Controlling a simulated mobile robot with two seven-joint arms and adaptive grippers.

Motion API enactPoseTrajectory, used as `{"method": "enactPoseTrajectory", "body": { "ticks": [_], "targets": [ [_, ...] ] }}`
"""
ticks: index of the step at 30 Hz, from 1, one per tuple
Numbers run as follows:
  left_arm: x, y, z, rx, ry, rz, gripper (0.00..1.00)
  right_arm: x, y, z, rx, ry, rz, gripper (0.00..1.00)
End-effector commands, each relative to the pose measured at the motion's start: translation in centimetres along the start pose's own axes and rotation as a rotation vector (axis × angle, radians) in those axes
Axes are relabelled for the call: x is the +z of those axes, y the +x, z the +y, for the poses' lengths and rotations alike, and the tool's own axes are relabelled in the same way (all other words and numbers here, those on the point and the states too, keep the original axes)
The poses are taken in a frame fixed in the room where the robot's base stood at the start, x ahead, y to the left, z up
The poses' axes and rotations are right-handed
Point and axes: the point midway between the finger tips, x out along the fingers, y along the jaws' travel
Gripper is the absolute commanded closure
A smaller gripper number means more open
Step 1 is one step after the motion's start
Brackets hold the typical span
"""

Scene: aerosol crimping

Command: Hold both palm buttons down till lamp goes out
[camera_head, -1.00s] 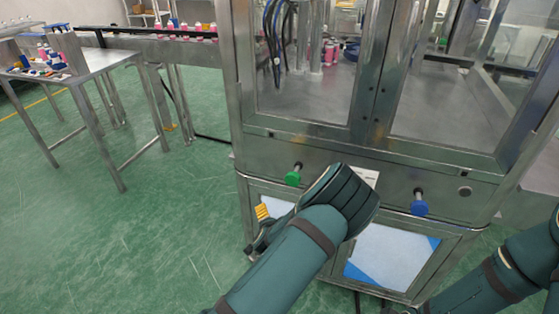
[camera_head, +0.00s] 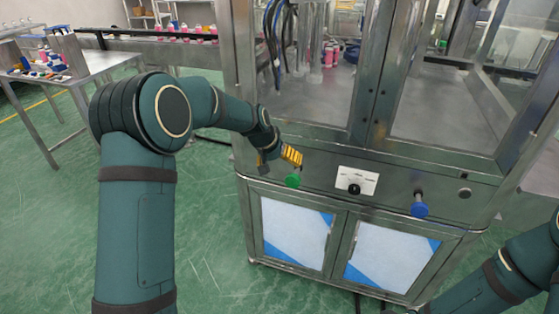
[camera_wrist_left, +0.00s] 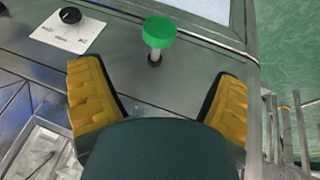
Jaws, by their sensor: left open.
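The green palm button (camera_head: 293,180) sticks out from the left of the machine's front panel. It also shows in the left wrist view (camera_wrist_left: 160,33), beyond the gap between my fingers. My left gripper (camera_head: 291,156) is just above the button in the head view. Its yellow-padded fingers are spread and empty in the left wrist view (camera_wrist_left: 156,78), and no contact with the button shows. The blue palm button (camera_head: 419,205) sticks out on the right of the panel, with nothing on it. My right gripper is out of view. I cannot make out a lit lamp.
A black knob (camera_head: 354,189) on a white plate sits between the buttons. A small round fitting (camera_head: 464,193) is right of the blue button. The glazed guard (camera_head: 376,85) rises above the panel. A metal table (camera_head: 92,66) stands at left; green floor (camera_head: 215,225) is clear.

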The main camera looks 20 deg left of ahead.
Motion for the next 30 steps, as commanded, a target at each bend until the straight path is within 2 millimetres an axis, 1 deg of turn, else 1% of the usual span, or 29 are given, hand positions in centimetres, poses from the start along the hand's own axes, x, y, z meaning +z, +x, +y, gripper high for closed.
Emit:
{"method": "enactPoseTrajectory", "body": {
  "ticks": [2,5,8,15,21,25,30],
  "targets": [
    [-0.1,-0.3,0.0,0.006,-0.004,-0.004,0.1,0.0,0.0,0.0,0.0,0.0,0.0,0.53],
    [-0.2,0.2,0.1,0.009,-0.005,-0.006,0.1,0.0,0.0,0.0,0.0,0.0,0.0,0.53],
    [-0.1,1.6,0.1,0.009,-0.005,-0.006,0.1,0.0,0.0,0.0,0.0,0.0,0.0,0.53],
    [0.0,5.9,0.1,0.008,-0.004,-0.008,0.1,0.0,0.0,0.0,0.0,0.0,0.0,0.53],
    [-0.1,9.1,0.1,0.008,-0.004,-0.006,0.1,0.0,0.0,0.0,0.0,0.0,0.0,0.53],
    [-0.1,10.4,0.1,0.007,-0.004,-0.004,0.1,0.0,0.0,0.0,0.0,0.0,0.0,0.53],
    [-0.1,11.3,0.1,0.007,-0.004,-0.003,0.1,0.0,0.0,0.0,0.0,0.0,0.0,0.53]
  ]
}}
